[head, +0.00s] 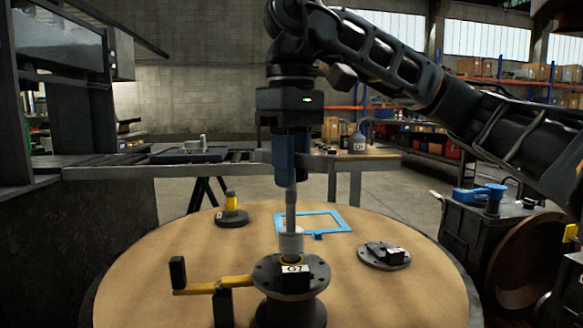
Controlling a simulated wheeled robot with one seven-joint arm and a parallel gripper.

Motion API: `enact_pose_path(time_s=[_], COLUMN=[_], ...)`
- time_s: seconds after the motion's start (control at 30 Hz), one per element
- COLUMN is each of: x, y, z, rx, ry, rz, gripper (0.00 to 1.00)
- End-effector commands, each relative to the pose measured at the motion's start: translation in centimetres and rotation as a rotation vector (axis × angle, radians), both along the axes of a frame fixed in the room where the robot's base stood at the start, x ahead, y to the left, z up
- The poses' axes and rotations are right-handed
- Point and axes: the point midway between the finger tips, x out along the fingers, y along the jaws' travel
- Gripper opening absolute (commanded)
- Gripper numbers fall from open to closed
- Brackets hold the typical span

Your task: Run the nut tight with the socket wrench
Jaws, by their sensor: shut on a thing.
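My gripper (291,158) points straight down over the round table in the head view. It is shut on the socket wrench (291,210), a grey upright shaft with a wider pale socket at its lower end. The socket stands over the centre of a dark round flange (268,274) with a label reading 07. A yellow ring shows just below the socket. The nut itself is hidden, so I cannot tell whether the socket is seated on it.
The round table (130,300) carries a crank with a yellow arm (215,287), a yellow-topped part (231,203), a blue frame (340,222) and a dark disc (384,256). A bench (375,163) stands behind. A dark cabinet (470,240) stands at right.

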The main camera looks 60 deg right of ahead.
Motion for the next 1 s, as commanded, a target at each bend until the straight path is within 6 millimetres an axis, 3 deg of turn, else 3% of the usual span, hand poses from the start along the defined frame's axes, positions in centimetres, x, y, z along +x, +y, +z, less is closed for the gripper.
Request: enact_pose_path(time_s=[0.6,1.0], x=[0.00,0.00], y=[-0.02,-0.02], z=[0.03,0.04], rx=[-0.001,-0.001], ry=[0.000,0.000], rz=[0.473,0.554], gripper=[0.00,0.00])
